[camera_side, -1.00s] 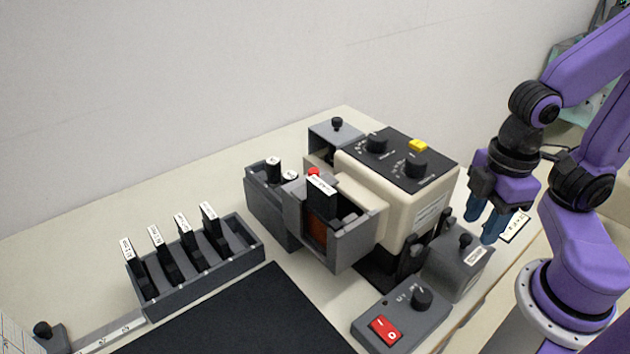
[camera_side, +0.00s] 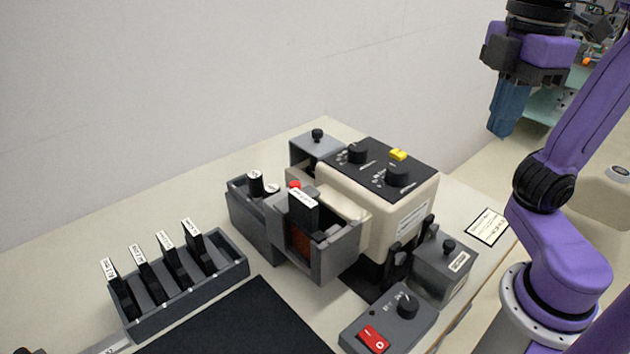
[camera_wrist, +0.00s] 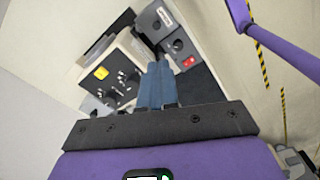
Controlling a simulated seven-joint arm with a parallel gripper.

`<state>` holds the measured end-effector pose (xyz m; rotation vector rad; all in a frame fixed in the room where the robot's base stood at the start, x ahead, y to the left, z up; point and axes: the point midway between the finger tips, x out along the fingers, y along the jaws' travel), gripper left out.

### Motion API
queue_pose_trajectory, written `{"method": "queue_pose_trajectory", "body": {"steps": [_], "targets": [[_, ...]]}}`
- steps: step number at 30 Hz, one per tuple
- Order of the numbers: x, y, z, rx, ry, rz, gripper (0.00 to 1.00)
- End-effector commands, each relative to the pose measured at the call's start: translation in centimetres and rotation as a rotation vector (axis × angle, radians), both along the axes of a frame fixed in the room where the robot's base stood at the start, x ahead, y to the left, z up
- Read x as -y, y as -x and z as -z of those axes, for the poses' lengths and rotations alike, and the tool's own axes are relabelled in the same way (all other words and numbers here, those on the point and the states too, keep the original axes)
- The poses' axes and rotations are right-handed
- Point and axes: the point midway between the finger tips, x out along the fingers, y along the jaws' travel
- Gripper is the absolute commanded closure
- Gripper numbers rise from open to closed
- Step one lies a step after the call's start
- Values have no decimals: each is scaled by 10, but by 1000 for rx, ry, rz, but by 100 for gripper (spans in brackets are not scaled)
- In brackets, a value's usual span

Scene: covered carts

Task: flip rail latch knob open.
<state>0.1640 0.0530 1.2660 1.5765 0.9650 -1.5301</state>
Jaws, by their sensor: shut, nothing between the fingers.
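My gripper (camera_side: 502,128) is high at the upper right of the side view, blue fingers together and pointing down, with nothing between them. The fingers (camera_wrist: 155,85) also show together in the wrist view, with the beige machine (camera_wrist: 125,75) beyond them. A pale rail (camera_side: 105,346) is cut off at the lower left of the side view, and only a dark edge beside it shows. Black knobs stand on the rear grey box (camera_side: 317,135) and the front-right grey box (camera_side: 449,245). I cannot tell which knob is the rail latch. My gripper is apart from all of them.
A grey rack (camera_side: 190,290) holds several black labelled slides. A dark mat (camera_side: 240,325) lies in front. A control box (camera_side: 390,325) has a red switch and a knob. A label card (camera_side: 489,226) lies near the table's right edge. The air around my gripper is free.

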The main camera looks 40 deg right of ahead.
Motion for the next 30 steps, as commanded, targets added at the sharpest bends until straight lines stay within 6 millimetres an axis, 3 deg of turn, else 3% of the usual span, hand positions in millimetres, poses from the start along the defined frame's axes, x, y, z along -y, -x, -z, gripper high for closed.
{"method": "queue_pose_trajectory", "body": {"steps": [1, 8, 18, 26, 30], "targets": [[-1, 0, -9, 1, -3, -1, 100], [-30, -30, 2, 147, -64, -66, 100], [-90, -73, 2, 410, -195, -225, 100], [-131, -87, -4, 564, -279, -347, 100], [-130, -88, 16, 565, -275, -346, 100]]}}
